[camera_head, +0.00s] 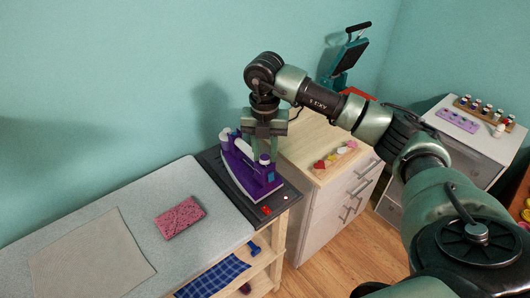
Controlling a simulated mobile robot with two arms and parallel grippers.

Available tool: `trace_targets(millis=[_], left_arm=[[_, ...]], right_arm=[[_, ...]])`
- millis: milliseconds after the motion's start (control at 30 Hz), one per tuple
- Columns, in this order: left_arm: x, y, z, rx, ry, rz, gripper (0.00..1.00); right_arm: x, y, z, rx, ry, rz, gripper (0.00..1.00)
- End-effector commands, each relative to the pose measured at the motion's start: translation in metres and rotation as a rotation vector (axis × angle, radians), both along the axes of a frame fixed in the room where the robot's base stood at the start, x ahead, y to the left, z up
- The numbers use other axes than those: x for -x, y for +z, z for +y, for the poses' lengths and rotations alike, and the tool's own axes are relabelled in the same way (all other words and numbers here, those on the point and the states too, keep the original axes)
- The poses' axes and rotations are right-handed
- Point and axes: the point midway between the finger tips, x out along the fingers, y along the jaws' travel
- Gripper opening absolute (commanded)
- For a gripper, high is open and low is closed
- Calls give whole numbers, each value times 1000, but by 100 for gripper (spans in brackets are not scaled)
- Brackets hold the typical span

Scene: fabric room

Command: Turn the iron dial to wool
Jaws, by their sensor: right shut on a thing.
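The purple iron (245,172) rests on a dark pad (285,201) at the right end of the ironing board. My right gripper (262,143) reaches down from above onto the iron's top and is shut on a part of it. The fingertips and the gripped part are mostly hidden, and I cannot read a dial setting. A white knob-like part (264,159) shows on the iron near the gripper. My left gripper is not in view.
A pink patterned cloth (180,217) and a beige cloth (90,259) lie on the grey board (145,212). A white cabinet with spools stands farther right.

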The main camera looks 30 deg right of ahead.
Motion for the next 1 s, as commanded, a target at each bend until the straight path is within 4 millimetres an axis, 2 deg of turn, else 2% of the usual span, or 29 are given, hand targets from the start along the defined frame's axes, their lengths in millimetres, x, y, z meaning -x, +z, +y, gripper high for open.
trace_targets(millis=[300, 700, 733, 800, 1000], left_arm=[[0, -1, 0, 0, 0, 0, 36], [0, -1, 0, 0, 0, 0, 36], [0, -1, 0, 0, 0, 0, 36], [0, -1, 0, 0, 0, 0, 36], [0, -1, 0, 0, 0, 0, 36]], right_arm=[[-1, 2, 0, -1, -71, -5, 0], [-1, 2, 0, -1, -76, -5, 0], [-1, 2, 0, -1, -76, -5, 35], [-1, 2, 0, -1, -76, -5, 52], [-1, 1, 0, -1, -75, -2, 52]])
